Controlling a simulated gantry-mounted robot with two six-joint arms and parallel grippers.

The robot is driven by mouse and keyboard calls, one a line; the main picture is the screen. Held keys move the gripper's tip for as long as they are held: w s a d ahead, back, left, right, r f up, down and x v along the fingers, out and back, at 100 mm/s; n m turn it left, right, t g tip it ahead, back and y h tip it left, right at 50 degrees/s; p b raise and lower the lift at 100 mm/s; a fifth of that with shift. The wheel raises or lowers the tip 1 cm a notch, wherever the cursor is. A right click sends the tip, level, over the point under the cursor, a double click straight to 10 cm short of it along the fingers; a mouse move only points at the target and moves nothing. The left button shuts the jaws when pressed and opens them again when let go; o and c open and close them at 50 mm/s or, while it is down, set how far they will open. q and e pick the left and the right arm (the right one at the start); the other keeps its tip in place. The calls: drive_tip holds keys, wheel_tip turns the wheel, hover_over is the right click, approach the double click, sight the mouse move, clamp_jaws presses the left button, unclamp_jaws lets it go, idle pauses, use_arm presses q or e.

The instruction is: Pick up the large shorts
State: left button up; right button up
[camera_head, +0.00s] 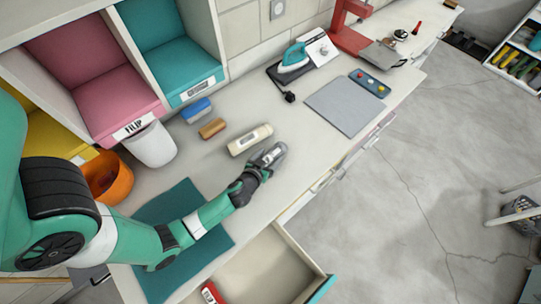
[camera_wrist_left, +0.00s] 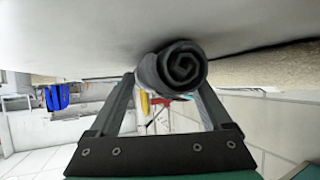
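A dark grey rolled cloth (camera_head: 270,155) with a pale label lies on the white worktop; I cannot tell whether it is the large shorts. My left gripper (camera_head: 259,166) is at its near end. In the left wrist view, the spiral end of the roll (camera_wrist_left: 178,68) sits at the fingertips (camera_wrist_left: 168,82), one finger on each side. The roll appears to rest against the worktop. I cannot tell whether the fingers press on it. A cream roll (camera_head: 250,139) with a label lies beside it, towards the wall. My right gripper is not in view.
A brown roll (camera_head: 212,128) and a blue item (camera_head: 197,110) lie further left. A white bin (camera_head: 151,147) and an orange bowl (camera_head: 108,179) stand by the cubbies. A teal mat (camera_head: 184,194) lies under my arm. An open drawer (camera_head: 290,264) juts out in front. A grey mat (camera_head: 345,106) lies right.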

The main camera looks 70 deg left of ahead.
use_arm(q)
drive_tip(key=c, duration=1)
